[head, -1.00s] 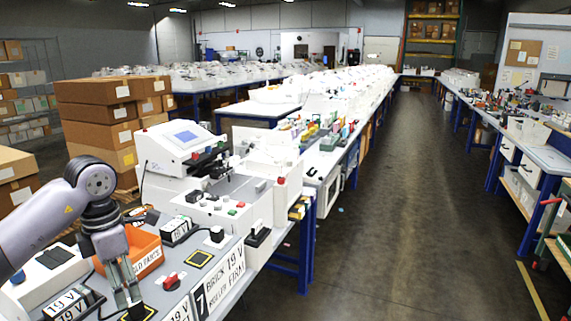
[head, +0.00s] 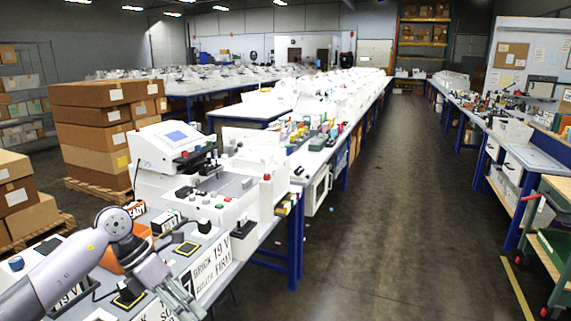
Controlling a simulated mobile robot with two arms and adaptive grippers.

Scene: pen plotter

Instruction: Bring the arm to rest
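My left arm comes in from the lower left over the near end of the bench (head: 212,259). Its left gripper (head: 188,305) points down and to the right, above the bench's front edge by the lettered signs. Nothing is visibly held, but its fingertips are small and near the bottom edge, so I cannot tell whether they are open. My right gripper is not in view. An orange bin (head: 107,262) sits behind my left wrist, partly hidden by it. A white machine with a screen (head: 180,138) stands on the bench beyond.
Stacked cardboard boxes (head: 104,130) stand behind the bench at left. A lettered sign (head: 210,262) is on the bench front. A green cart (head: 553,240) is at the right edge. The aisle floor (head: 390,210) between the bench rows is clear.

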